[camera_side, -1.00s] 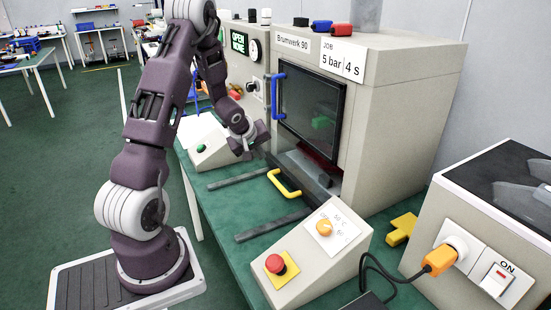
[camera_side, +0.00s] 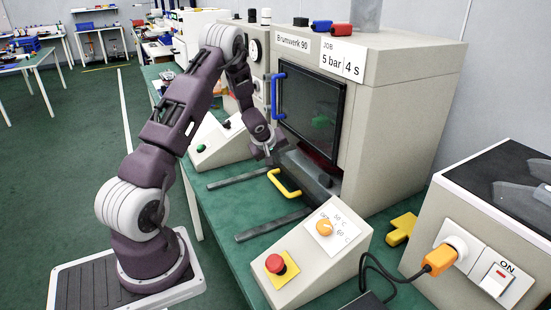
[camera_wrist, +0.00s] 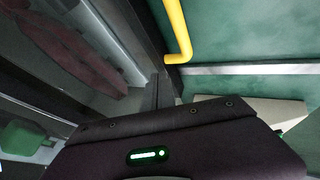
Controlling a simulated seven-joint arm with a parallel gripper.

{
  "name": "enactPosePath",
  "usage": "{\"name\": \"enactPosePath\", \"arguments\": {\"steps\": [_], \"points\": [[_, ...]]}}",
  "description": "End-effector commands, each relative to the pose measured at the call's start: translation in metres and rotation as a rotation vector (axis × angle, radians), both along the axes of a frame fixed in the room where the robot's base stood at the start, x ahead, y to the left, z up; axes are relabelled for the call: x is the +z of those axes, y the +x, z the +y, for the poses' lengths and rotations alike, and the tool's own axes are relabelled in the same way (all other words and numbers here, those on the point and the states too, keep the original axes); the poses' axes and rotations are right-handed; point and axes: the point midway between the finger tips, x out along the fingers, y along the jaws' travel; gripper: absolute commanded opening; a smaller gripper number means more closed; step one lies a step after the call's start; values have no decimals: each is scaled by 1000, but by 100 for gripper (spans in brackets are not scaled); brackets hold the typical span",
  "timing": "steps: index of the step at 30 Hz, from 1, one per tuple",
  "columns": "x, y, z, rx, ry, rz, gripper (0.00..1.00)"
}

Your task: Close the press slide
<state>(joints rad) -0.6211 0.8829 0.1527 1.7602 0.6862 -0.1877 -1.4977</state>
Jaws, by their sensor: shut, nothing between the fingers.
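The press slide (camera_side: 302,172) is a dark plate in the opening below the press window, with a yellow handle (camera_side: 284,185) on its front. The handle stands out in front of the press, over the dark rails. The yellow handle also shows at the top of the wrist view (camera_wrist: 178,32). My gripper (camera_side: 268,156) is shut and empty, behind and to the left of the handle in the side view, close to the slide's left edge. I cannot tell whether it touches the slide. My gripper's body hides part of the wrist view.
The press (camera_side: 395,120) has a dark window with a blue handle (camera_side: 278,95) just above my gripper. A sloped control box (camera_side: 220,142) stands to the left. Another box with a red button (camera_side: 275,264) stands in front. Green tabletop lies clear between the rails.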

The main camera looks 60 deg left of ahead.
Motion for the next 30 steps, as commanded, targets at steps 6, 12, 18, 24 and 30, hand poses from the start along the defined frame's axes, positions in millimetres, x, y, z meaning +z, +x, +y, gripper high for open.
{"name": "enactPosePath", "arguments": {"steps": [6, 12, 18, 24, 30], "points": [[0, 35, 0, -2, 2, -4, 0], [0, 36, 0, -1, 1, -2, 0], [0, 20, 0, 1, 1, 2, 0], [22, -15, -9, 0, 2, -5, 0], [63, -40, -29, 0, 2, -5, 0]]}}
